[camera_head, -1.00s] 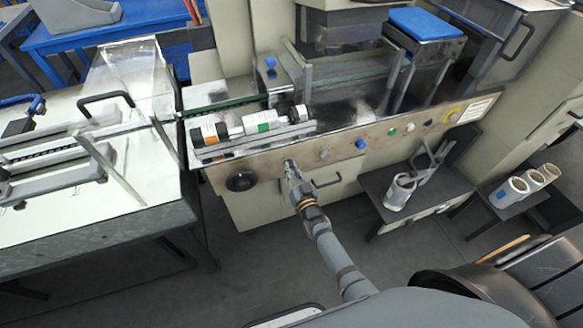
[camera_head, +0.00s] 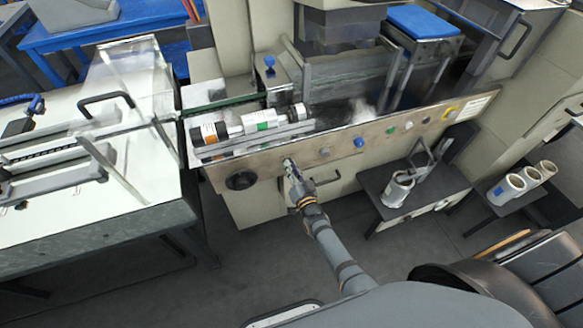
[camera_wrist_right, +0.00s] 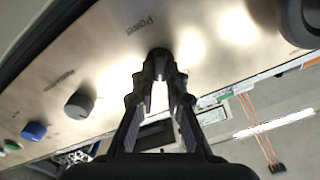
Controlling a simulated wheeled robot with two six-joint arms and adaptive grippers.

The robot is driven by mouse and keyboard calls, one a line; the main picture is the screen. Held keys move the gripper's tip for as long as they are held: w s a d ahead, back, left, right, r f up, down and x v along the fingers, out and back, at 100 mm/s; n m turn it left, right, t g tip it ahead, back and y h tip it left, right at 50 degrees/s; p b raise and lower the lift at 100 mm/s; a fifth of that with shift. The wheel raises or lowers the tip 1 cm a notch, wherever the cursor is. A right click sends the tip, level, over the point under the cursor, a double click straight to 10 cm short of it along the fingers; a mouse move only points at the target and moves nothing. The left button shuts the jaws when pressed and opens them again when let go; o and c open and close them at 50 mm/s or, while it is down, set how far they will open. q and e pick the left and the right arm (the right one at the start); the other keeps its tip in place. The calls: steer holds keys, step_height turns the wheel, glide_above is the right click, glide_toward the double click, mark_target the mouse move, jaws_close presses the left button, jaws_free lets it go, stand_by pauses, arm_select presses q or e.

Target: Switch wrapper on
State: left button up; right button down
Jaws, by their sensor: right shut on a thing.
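The wrapper's control panel (camera_head: 340,146) runs along the front of the machine. In the right wrist view the panel bears a "Power" label (camera_wrist_right: 140,24). A small dark power switch (camera_wrist_right: 158,54) sits below that label, mostly hidden by my fingers. My right gripper (camera_head: 289,163) is at the panel front; in the right wrist view its fingertips (camera_wrist_right: 160,74) close around the switch, with a gap showing between the fingers further back. The switch's position cannot be told. My left gripper is not in view.
A large black round knob (camera_head: 241,180) is left of my gripper. A grey knob (camera_head: 324,151), blue button (camera_head: 359,142) and several other controls are to the right. Low side tables (camera_head: 425,193) stand at right.

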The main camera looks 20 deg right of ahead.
steer(key=c, duration=1.4)
jaws_free()
steer(key=s, duration=1.2)
steer(key=shift+d, duration=0.2)
